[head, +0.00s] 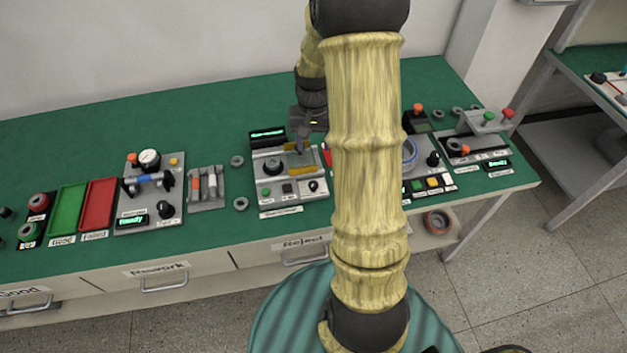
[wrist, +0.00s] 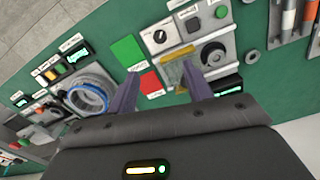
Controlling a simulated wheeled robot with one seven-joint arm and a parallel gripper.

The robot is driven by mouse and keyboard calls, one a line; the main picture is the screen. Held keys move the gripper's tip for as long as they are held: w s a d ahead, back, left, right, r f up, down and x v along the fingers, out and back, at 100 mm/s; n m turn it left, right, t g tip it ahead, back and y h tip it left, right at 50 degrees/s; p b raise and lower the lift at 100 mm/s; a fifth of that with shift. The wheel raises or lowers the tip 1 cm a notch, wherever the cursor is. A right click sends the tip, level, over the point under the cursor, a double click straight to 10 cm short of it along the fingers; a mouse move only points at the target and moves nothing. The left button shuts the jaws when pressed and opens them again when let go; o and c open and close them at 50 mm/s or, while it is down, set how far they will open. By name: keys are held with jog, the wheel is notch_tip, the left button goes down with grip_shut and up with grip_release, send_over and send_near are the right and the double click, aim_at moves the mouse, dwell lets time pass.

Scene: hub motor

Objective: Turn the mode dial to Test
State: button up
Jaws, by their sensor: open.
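The central station (head: 258,158) is a grey panel with several controls. A small dark dial with a light pointer mark (head: 313,186) is at its front right corner; it also shows in the wrist view (wrist: 160,36). I cannot read its labels, so I cannot tell which setting it points to. A larger black knob (head: 272,167) is at the panel's left; it also shows in the wrist view (wrist: 212,53). My gripper (head: 302,146) is over the back right of the panel. In the wrist view its two fingers (wrist: 160,70) are apart and empty, short of the small dial.
A dark square button (wrist: 192,24) and a green button (wrist: 221,11) are beside the small dial. A yellowish block (wrist: 174,74) lies close to the fingers. A display (head: 267,135) stands behind the panel. Green (wrist: 127,50) and red (wrist: 150,82) plates lie beside it.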

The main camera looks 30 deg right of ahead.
aim_at(314, 184)
notch_tip(314, 184, down, 17)
jog(key=shift+r+p, duration=0.1)
jog(key=shift+p, duration=0.95)
jog(key=shift+s, duration=0.1)
jog(key=c, duration=1)
jog(key=shift+o, duration=0.2)
